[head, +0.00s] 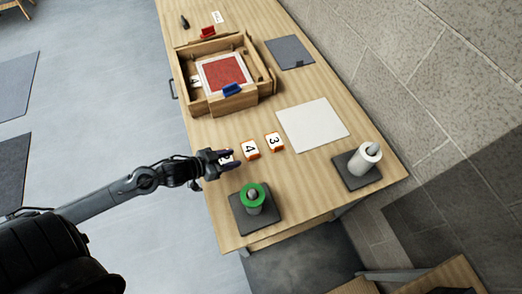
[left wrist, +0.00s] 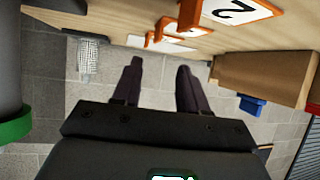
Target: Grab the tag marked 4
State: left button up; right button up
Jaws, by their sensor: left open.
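The tag marked 4 (head: 250,150) is a white tag with orange edges on the table, in the middle of a short row. The tag marked 3 (head: 273,141) is to its right. Another tag (head: 226,159) is on its left, partly covered by my left gripper (head: 233,158); the left wrist view shows a 2 on the nearest tag (left wrist: 238,10). My left gripper is open, its dark fingers around or over this tag, to the left of the 4. In the left wrist view, nothing shows between the fingertips (left wrist: 160,66). My right gripper is in neither view.
A green-topped roll on a dark base (head: 240,221) stands in front of the tags. A white roll (head: 364,158) stands at right. A wooden frame (head: 238,103) with a red panel (head: 223,74) is behind. A white sheet (head: 312,125) lies right of the tags.

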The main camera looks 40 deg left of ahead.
aim_at(251, 152)
pick_arm(q)
jog(key=x, duration=0.3)
jog(key=shift+a, duration=0.15)
jog(key=shift+d+b+x, duration=0.2)
jog(key=shift+x, duration=1.2)
jog(key=shift+d+b+x, duration=0.2)
jog(key=shift+d+x, duration=0.05)
jog(key=shift+x, duration=1.1)
jog(key=shift+w+d+f, duration=0.15)
jog(key=shift+w+f, duration=0.1)
jog(key=shift+w, duration=0.05)
grip_shut()
